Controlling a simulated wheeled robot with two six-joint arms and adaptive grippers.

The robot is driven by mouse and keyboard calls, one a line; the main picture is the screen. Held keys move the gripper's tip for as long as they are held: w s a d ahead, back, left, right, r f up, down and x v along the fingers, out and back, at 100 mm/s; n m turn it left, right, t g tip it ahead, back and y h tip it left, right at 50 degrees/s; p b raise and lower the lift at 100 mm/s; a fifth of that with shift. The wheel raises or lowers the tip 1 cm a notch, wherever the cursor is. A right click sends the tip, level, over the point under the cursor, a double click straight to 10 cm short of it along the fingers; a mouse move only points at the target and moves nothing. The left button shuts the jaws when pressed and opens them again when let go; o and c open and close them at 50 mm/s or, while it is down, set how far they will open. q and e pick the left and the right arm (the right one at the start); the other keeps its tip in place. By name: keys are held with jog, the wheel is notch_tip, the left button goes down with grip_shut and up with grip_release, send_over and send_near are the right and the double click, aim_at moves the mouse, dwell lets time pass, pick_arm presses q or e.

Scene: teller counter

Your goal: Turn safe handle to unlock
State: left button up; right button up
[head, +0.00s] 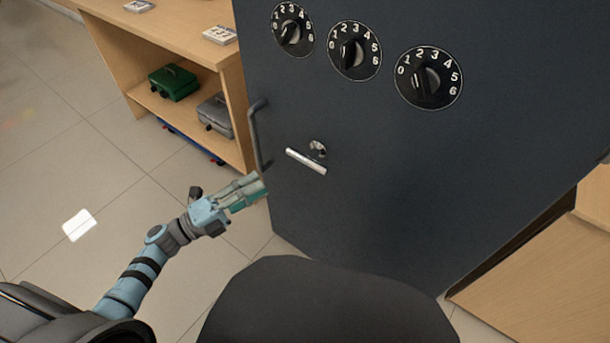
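The dark blue-grey safe (400,180) fills the middle and right of the head view. Its silver lever handle (306,161) sits low on the left of the door, tilted slightly down to the right, below a round metal hub (318,148). A grey vertical pull bar (255,136) runs along the door's left edge. My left gripper (260,187) is below and left of the lever, just under the pull bar's lower end. It is apart from the lever; its fingers lie close together in this view, and the gap is unclear. My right gripper is not in view.
Three numbered black dials (292,30), (354,51), (429,78) line the upper door. A wooden shelf (180,30) at upper left holds a green cash box (173,82) and a grey one (215,114). A wooden cabinet (545,275) stands at right.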

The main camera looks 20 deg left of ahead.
aim_at(305, 156)
pick_arm(q)
jog(key=x, duration=1.3)
jog(key=shift+w+d+r, duration=0.25)
jog(key=shift+w+r, duration=0.05)
grip_shut()
